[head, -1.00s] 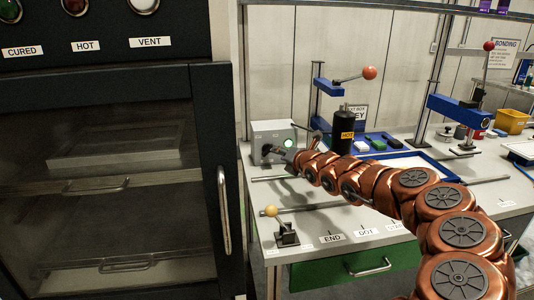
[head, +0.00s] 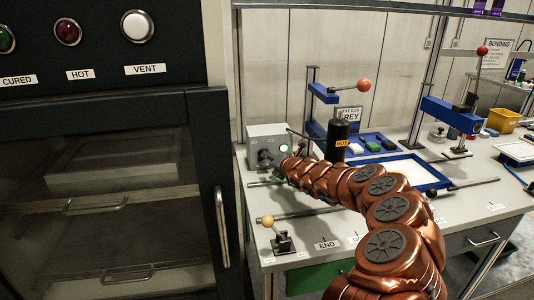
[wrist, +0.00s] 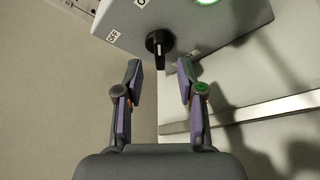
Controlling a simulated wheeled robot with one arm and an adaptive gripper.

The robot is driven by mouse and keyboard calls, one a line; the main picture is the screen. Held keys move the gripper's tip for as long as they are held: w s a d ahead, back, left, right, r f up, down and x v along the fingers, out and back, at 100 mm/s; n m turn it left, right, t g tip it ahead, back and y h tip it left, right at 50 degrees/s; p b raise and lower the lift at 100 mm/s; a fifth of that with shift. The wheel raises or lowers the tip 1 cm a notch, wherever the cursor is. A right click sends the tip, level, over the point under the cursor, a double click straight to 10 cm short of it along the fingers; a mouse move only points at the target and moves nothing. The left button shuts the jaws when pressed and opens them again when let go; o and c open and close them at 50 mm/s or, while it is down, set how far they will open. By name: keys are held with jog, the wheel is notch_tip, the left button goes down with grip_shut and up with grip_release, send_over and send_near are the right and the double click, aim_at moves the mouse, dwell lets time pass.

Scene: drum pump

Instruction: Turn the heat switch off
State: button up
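The grey control box (head: 254,139) stands at the bench's left back, its green lamp (head: 284,148) lit. Its black rotary knob (wrist: 159,42) shows in the wrist view, with a pale mark on its lower side in the picture. I cannot tell the depth gap. In the head view my gripper is small beside the box, close to the knob (head: 265,157).
A small lever with a yellow ball (head: 268,220) stands at the bench's front left. A dark oven cabinet (head: 150,104) fills the left. A blue press (head: 324,93) stands behind.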

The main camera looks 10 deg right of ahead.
jog(key=shift+p+x, duration=0.3)
jog(key=shift+x, duration=0.65)
jog(key=shift+w+a+f, duration=0.1)
jog(key=shift+w+a, duration=0.05)
jog(key=shift+w, duration=0.3)
grip_shut()
